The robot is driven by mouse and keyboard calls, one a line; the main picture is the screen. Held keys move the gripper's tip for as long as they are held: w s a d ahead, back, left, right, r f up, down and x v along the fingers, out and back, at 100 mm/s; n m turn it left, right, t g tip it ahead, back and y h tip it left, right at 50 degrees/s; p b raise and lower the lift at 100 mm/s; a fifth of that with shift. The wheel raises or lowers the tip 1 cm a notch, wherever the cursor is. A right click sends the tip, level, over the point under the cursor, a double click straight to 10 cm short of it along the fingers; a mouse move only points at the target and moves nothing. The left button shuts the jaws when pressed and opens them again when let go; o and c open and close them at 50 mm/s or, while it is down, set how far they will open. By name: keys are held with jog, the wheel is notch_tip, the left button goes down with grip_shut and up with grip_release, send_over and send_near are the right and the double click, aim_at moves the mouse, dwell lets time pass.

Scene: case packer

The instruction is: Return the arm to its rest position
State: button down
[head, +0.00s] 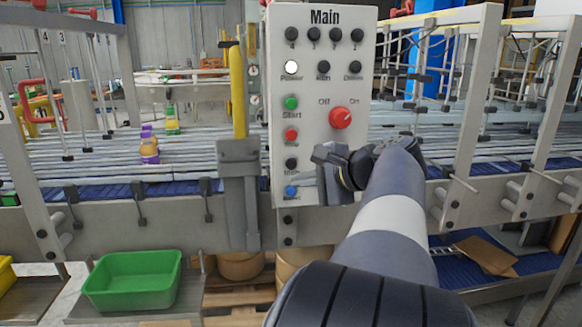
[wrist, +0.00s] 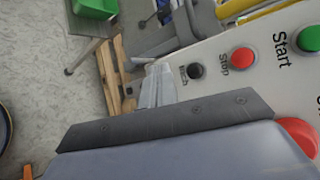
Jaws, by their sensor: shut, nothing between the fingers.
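My arm reaches forward from the bottom right in the head view. My gripper (head: 326,178) is in front of the lower right of the white control panel (head: 325,40) marked "Main". Whether it touches the panel cannot be told. In the wrist view my gripper (wrist: 158,82) is shut, with nothing between its fingers. The panel has a lit white Power lamp (head: 291,67), a green Start button (head: 291,102), a red Stop button (head: 291,134), a black button (head: 292,164), a blue button (head: 291,191) and a red Off/On knob (head: 341,117).
A conveyor (head: 200,187) with metal framing runs behind the panel. A yellow post (head: 238,90) stands left of it. Purple and yellow items (head: 149,148) sit on the line. A green bin (head: 132,281) is below left, and a wooden pallet (head: 235,300) is below the panel.

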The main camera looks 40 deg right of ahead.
jog(key=shift+w, duration=0.1)
dwell(0.5)
jog(key=s+a, duration=0.1)
jog(key=s+a+b, duration=0.1)
jog(key=s, duration=0.1)
jog(key=shift+s, duration=0.25)
dwell(0.4)
jog(key=shift+w, duration=0.1)
